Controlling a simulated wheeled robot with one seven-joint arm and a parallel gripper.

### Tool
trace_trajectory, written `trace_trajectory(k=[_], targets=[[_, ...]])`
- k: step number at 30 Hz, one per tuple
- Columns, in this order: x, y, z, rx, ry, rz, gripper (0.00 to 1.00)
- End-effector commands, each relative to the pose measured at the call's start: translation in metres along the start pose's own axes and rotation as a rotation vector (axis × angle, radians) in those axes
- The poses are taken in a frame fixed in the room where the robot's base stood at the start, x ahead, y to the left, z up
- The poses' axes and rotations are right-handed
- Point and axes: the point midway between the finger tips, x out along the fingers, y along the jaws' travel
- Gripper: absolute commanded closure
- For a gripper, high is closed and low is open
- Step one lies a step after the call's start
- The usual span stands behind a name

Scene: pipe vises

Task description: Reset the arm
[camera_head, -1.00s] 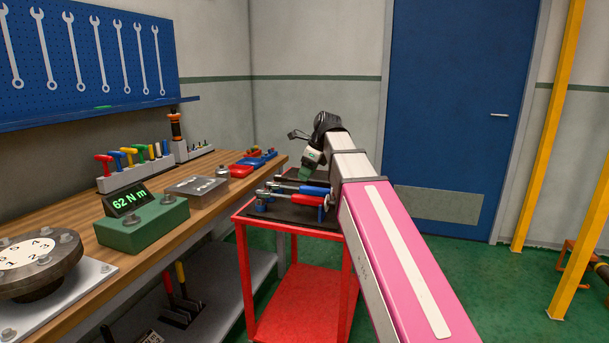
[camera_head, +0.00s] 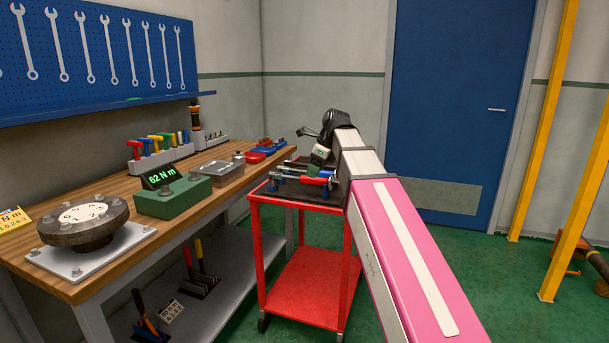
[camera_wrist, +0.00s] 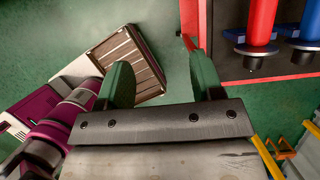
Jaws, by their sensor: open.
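My arm reaches forward over the red cart (camera_head: 306,288). My gripper (camera_wrist: 158,80) is open and empty in the wrist view, its two green fingers spread apart over the green floor. In the head view the gripper end (camera_head: 318,155) is small and partly hidden behind my dark wrist, above or beside the cart's top. Tools with red and blue handles (camera_head: 318,181) lie on the cart's dark top. In the wrist view the red handle (camera_wrist: 258,35) and the blue handle (camera_wrist: 308,28) are at the upper right, apart from the fingers.
A wooden workbench (camera_head: 112,262) on the left holds a green torque tester (camera_head: 175,199) reading 62 N m and a round bolted flange (camera_head: 85,222). A blue door (camera_head: 462,85) stands behind. Yellow posts (camera_head: 546,110) rise at the right. Green floor lies clear before the door.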

Motion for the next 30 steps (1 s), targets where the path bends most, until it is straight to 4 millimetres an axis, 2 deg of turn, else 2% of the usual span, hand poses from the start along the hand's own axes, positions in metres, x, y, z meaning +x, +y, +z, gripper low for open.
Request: trace_trajectory(k=[8, 17, 23, 30], targets=[[0.023, -0.001, -0.019, -0.091, 0.021, -0.002, 0.40], [0.063, 0.000, -0.053, -0.268, 0.057, -0.002, 0.40], [0.108, 0.006, -0.095, -0.476, 0.103, 0.013, 0.40], [0.173, 0.022, -0.162, -0.831, 0.172, 0.058, 0.40]])
